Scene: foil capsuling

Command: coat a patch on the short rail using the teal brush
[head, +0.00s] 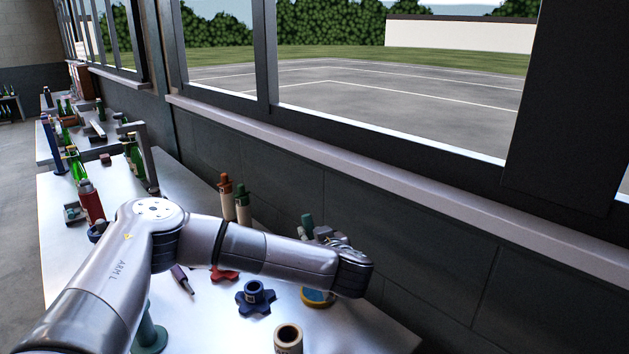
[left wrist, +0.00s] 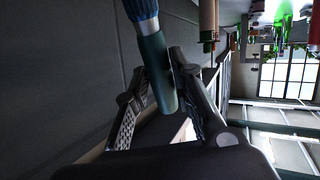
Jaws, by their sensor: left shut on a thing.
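My left gripper (left wrist: 157,70) is shut on the teal brush (left wrist: 156,78), whose dark teal handle runs between the two fingers in the left wrist view. A blue ribbed part shows at the brush's far end, cut off by the top edge. In the head view, my left arm reaches right across the bench, and its gripper (head: 328,236) is partly hidden behind the wrist. A teal end (head: 307,224) beside it appears to be the brush. I cannot make out the short rail for sure in either view. My right gripper is not in view.
On the bench (head: 365,328) are a blue star-shaped knob (head: 256,297), a red knob (head: 224,273), a cream roll (head: 288,338) and a yellow-rimmed round thing (head: 318,298). Two capped cream cylinders (head: 227,200) stand by the wall. Bottles stand farther left. The bench's right front is clear.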

